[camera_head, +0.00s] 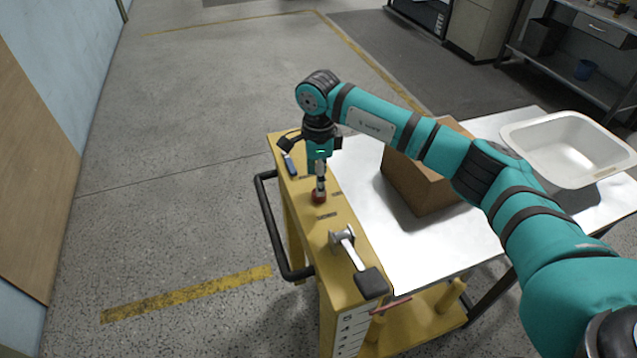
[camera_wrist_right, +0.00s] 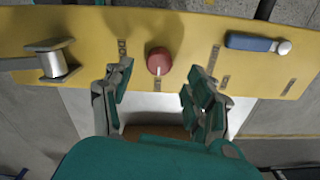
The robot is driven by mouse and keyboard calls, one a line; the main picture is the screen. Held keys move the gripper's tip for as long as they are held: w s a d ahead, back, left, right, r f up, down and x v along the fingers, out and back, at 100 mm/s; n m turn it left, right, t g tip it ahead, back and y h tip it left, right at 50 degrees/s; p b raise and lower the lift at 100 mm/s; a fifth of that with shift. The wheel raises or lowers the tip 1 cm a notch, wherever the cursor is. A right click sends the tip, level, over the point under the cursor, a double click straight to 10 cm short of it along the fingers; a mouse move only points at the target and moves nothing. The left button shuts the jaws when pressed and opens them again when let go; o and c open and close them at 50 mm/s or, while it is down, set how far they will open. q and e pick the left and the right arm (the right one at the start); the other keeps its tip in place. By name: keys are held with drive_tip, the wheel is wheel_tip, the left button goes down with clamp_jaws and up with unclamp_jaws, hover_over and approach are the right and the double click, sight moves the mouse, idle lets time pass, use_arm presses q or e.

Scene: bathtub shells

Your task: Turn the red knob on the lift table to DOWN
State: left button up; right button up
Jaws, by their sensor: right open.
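The red knob (camera_head: 318,196) sits on the yellow control panel of the lift table (camera_head: 345,285). In the right wrist view the knob (camera_wrist_right: 159,62) is round, with a pale pointer mark toward the lower edge of the picture. Small dark labels lie on both sides of it and below it; their words are too small to read. My right gripper (camera_head: 320,178) points down just above the knob. In the wrist view its two fingers (camera_wrist_right: 157,98) are spread apart, with the knob beyond and between them, not gripped. My left gripper is not in view.
A metal lever with a black handle (camera_head: 370,282) and a blue-handled item (camera_head: 289,165) flank the knob on the panel. A cardboard box (camera_head: 415,185) and a white basin (camera_head: 565,145) stand on the table. A black push bar (camera_head: 272,230) juts out left; the floor there is clear.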

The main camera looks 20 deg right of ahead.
wheel_tip(320, 180, down, 4)
drive_tip(key=shift+s+d+r+p, duration=0.1)
drive_tip(key=shift+r+p, duration=0.15)
drive_tip(key=shift+p, duration=0.1)
drive_tip(key=shift+f, duration=0.4)
drive_tip(key=shift+c, duration=0.3)
drive_tip(key=c, duration=1.1)
